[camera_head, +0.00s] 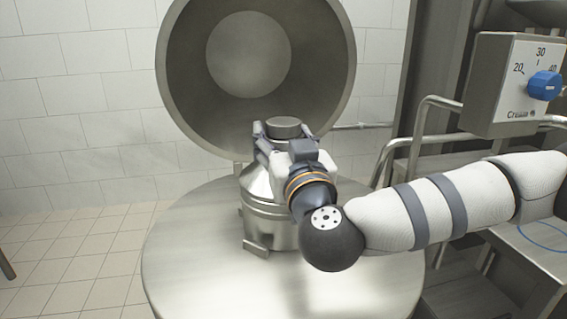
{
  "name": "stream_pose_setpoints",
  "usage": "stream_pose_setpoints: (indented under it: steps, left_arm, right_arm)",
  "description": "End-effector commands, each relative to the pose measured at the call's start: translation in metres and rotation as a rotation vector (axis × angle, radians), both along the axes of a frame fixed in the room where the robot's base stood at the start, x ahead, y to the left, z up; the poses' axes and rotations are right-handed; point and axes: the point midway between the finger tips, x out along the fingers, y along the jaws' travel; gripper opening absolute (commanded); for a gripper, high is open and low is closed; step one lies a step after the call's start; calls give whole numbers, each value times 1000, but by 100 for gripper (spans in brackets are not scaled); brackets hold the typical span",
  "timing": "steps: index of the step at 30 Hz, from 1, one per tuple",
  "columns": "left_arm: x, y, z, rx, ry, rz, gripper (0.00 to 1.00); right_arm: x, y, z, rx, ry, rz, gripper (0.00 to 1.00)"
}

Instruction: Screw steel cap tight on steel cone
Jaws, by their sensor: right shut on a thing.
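The steel cap (284,125) is a dark grey disc at the top of the steel cone (257,181). The cone stands upright on a round steel table. My right gripper (284,134) comes in from the right, with its fingers on both sides of the cap, and is shut on it. My wrist hides the right part of the cone and the joint between cap and cone, so I cannot tell how the cap sits on the cone. My left gripper is out of view.
The round steel table (190,255) is clear at its left and front. A large round steel lid (180,75) stands open behind the cone. At the right are a control box (490,85) with a blue knob (544,86) and steel rails (425,125).

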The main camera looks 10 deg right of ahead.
Motion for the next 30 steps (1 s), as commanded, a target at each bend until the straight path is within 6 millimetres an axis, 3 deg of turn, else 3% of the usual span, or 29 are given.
stream_pose_setpoints:
  steps: [7,12,22,30]
  left_arm:
    - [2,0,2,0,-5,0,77]
    - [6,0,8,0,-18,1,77]
    - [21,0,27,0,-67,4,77]
    - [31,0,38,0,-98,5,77]
  right_arm:
    - [0,0,11,1,-8,0,0]
    - [-1,0,39,1,-13,0,0]
    - [-53,-8,102,0,-16,1,0]
    - [-104,-18,121,0,-11,0,0]
